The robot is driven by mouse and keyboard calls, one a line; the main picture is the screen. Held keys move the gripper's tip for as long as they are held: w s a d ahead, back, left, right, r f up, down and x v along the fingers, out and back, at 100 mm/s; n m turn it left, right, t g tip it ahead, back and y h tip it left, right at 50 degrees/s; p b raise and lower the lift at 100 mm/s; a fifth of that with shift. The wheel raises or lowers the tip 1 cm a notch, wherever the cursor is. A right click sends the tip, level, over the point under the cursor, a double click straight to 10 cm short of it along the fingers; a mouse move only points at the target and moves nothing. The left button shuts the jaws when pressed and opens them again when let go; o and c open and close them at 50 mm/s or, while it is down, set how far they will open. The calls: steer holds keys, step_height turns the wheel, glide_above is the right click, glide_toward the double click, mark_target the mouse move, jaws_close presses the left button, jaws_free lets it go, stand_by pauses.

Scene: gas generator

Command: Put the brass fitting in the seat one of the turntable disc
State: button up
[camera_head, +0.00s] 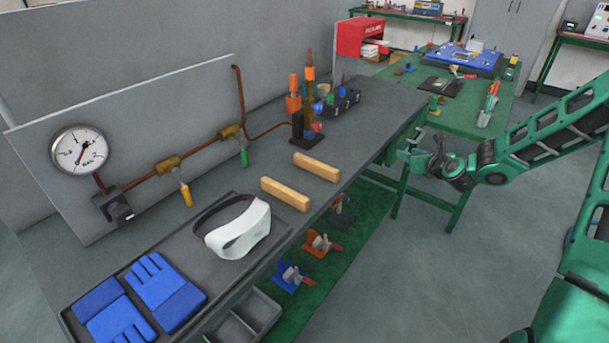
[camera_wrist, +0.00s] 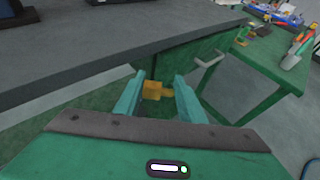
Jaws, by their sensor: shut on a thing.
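The brass fitting (camera_wrist: 154,91) is a small yellow-orange piece between the fingertips in the wrist view. My gripper (camera_wrist: 158,91) is shut on it. In the head view my gripper (camera_head: 409,145) is held in the air beside the far right end of the grey bench, above the floor. The fitting cannot be made out there. I cannot pick out the turntable disc or its seat one for certain in either view.
The grey bench (camera_head: 370,109) carries two wooden blocks (camera_head: 301,180) and a white headband-like item (camera_head: 238,228). Its edge lies close to my gripper. A green table (camera_head: 463,108) behind carries a blue board (camera_head: 462,60) and tools. Open floor lies right of the bench.

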steer(key=s+a+r+n+g+y, duration=0.15)
steer(key=a+r, duration=0.25)
steer(key=a, duration=0.4)
steer(key=s+a+r+n+y, duration=0.15)
steer(key=a+r, duration=0.25)
steer(key=a, duration=0.4)
steer(key=s+a+r+n+y, duration=0.15)
steer(key=a+r, duration=0.25)
steer(key=a, duration=0.4)
steer(key=s+a+r+n+g+y, duration=0.2)
steer(key=s+a+r, duration=0.1)
steer(key=s+a, duration=0.7)
steer(key=s+a+r+n+g+y, duration=0.2)
steer(key=s+a+r, duration=0.1)
steer(key=s+a, duration=0.7)
steer(key=w+d+f, duration=0.2)
steer(key=w, duration=0.1)
steer(key=w+d+f, duration=0.2)
steer(key=w, duration=0.1)
steer(key=w+d+f, duration=0.2)
steer(key=w+f, duration=0.1)
steer(key=w, duration=0.1)
steer(key=shift+f, duration=2)
steer(key=shift+f, duration=0.6)
steer(key=o, duration=1.1)
steer(key=shift+c, duration=0.2)
